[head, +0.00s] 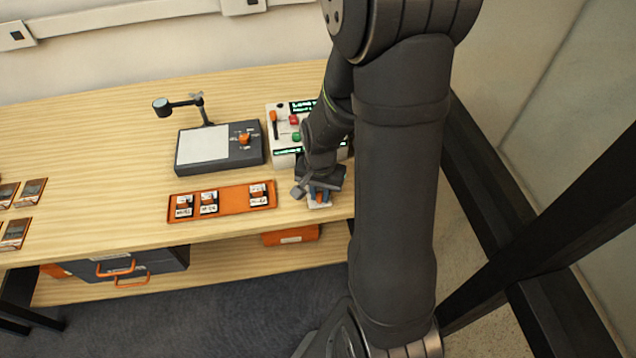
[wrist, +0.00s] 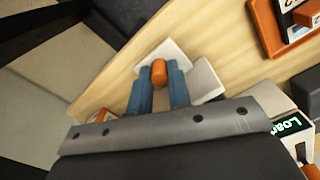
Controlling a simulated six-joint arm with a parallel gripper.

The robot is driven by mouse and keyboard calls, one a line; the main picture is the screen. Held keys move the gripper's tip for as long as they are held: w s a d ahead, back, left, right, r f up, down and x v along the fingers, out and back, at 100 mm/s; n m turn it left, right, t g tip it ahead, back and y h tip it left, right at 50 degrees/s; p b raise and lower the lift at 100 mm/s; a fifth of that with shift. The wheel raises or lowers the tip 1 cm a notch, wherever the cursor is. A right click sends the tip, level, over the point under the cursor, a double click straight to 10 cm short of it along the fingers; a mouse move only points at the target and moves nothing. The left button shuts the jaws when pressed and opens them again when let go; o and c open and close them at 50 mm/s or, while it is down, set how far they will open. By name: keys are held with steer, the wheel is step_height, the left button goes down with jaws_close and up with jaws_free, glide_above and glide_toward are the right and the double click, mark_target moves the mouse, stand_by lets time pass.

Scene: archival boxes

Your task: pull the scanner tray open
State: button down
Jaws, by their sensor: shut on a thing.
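The scanner (head: 283,142) is a white box with a dark green-lit display and coloured buttons, at the right end of the table; my arm hides much of it. A corner of it shows in the wrist view (wrist: 291,138). A pale plate (head: 319,205), which looks like its tray, lies in front of the scanner near the table's front edge. My gripper (wrist: 160,76) has its blue fingers shut on an orange knob (wrist: 159,68) over this plate. The link between plate and scanner is hidden.
An orange tray (head: 234,199) with 3 small labelled pieces lies left of my gripper. A dark device with a pale pad (head: 203,148) and a lamp arm stands behind it. Several cards lie at far left. An orange box (head: 291,235) sits on the lower shelf.

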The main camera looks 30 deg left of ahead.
steer(key=c, duration=1.3)
jaws_free()
steer(key=shift+r, duration=0.15)
step_height(320, 180, up, 17)
steer(key=shift+r, duration=0.1)
step_height(320, 180, down, 15)
steer(key=shift+f, duration=1.25)
steer(key=shift+r, duration=0.1)
step_height(320, 180, up, 17)
steer(key=shift+r, duration=0.1)
